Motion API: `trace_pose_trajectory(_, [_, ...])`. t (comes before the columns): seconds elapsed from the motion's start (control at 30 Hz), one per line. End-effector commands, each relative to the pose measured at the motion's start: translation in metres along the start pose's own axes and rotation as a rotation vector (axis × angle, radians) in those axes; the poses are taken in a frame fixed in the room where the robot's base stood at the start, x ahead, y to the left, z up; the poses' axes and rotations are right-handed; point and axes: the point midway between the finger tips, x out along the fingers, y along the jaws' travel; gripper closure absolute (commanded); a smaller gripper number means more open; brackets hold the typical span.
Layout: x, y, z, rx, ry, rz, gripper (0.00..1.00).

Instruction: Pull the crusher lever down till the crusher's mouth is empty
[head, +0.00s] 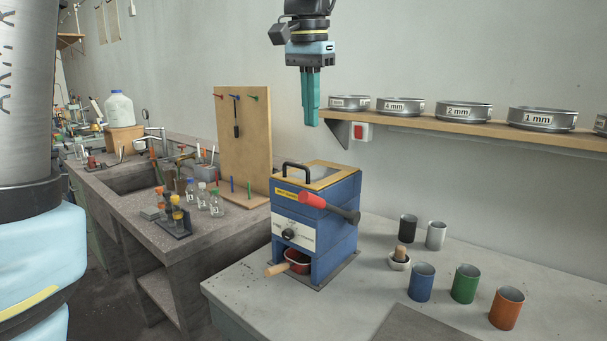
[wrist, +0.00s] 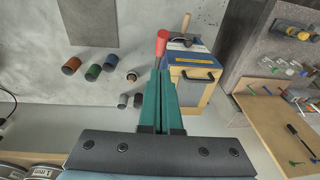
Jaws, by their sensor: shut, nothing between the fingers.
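The blue crusher (head: 318,235) stands on the concrete bench, with a wooden-rimmed top and a black loop handle on it. Its lever has a red grip (head: 312,199) and a dark shaft running to the right side of the body. The inside of the crusher's mouth cannot be made out. A red pan (head: 297,262) with a wooden handle sits in the opening at the bottom. My gripper (head: 310,123) is shut and empty, pointing down above and apart from the crusher. In the wrist view the green fingers (wrist: 160,75) overlap the crusher (wrist: 192,60), with the red lever grip (wrist: 161,42) beyond their tips.
A shelf (head: 470,126) with sieves runs along the wall. A pegboard (head: 243,140) stands behind left.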

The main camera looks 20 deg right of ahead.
Motion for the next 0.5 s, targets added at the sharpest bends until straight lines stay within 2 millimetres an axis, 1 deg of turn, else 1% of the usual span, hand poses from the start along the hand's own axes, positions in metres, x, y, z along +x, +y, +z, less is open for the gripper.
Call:
trace_pose_trajectory(0.17, [0.028, 0.000, 0.001, 0.000, -0.006, 0.002, 1.00])
trace_pose_trajectory(0.4, [0.077, 0.001, 0.001, 0.001, -0.007, 0.002, 1.00])
trace_pose_trajectory(0.5, [0.096, 0.000, 0.002, 0.000, -0.006, 0.002, 1.00])
